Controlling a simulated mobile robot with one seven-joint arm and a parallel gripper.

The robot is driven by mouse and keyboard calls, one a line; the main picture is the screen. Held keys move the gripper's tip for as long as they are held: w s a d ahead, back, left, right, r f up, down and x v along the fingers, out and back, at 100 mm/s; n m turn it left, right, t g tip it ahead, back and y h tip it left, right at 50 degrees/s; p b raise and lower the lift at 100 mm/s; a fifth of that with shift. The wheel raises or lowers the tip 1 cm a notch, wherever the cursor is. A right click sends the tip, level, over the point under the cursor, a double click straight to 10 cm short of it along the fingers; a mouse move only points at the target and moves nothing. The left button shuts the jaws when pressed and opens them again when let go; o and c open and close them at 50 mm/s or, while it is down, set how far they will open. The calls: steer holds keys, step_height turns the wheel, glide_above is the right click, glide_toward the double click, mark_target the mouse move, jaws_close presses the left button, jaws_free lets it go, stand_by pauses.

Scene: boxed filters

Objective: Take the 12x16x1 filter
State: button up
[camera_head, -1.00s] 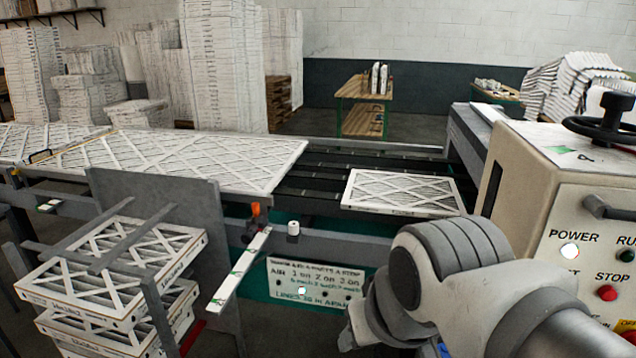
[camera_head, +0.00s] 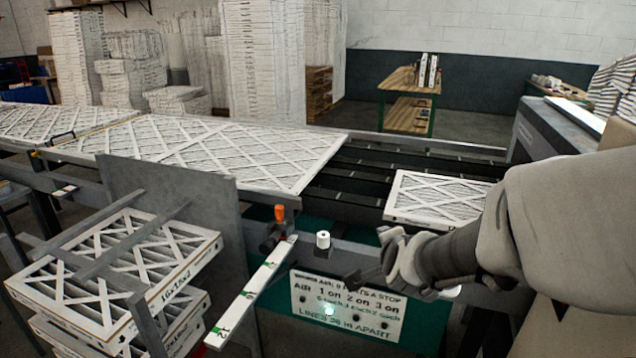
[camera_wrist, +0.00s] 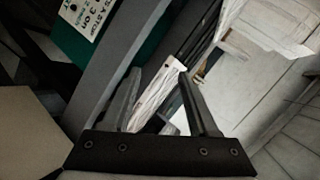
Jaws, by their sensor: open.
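A single white-framed filter (camera_head: 440,199) with a criss-cross face lies flat on the dark conveyor rails, at the right of the head view. Its size label is too small to read. My gripper (camera_head: 368,258) is just in front of its near left corner, and my arm covers part of its right side. In the wrist view my gripper (camera_wrist: 160,88) is open. A pale pleated piece, apparently this filter (camera_wrist: 155,98), shows between the two fingers, with no clear contact.
Larger filters (camera_head: 200,150) cover the conveyor to the left. Stacked filters, the top one (camera_head: 120,262) marked 16x18x2, stand in a rack at lower left beside a grey plate (camera_head: 170,210). A orange-topped knob (camera_head: 279,213) and white knob (camera_head: 323,239) stand on the front rail.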

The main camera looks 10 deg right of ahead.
steer(key=w+d+f+m+t+h+b, duration=0.1)
steer(key=d+f+m+h+b, duration=0.1)
steer(key=d+f+m+h, duration=0.3)
steer(key=w+d+f+m+t+h+b, duration=0.1)
steer(key=d+f+m+h+b, duration=0.1)
steer(key=d+m+h, duration=0.5)
steer(key=shift+n+y, duration=0.4)
steer(key=shift+y, duration=0.5)
steer(key=x, duration=1.1)
steer(key=shift+d+f, duration=0.3)
steer(key=shift+d, duration=0.25)
steer(key=shift+r+p+x, duration=0.15)
steer(key=shift+p+x, duration=0.05)
steer(key=shift+x, duration=1.15)
steer(key=shift+r+p+x, duration=0.1)
steer(key=shift+p+x, duration=0.05)
steer(key=shift+x, duration=1.2)
steer(key=shift+d, duration=0.1)
jaws_close()
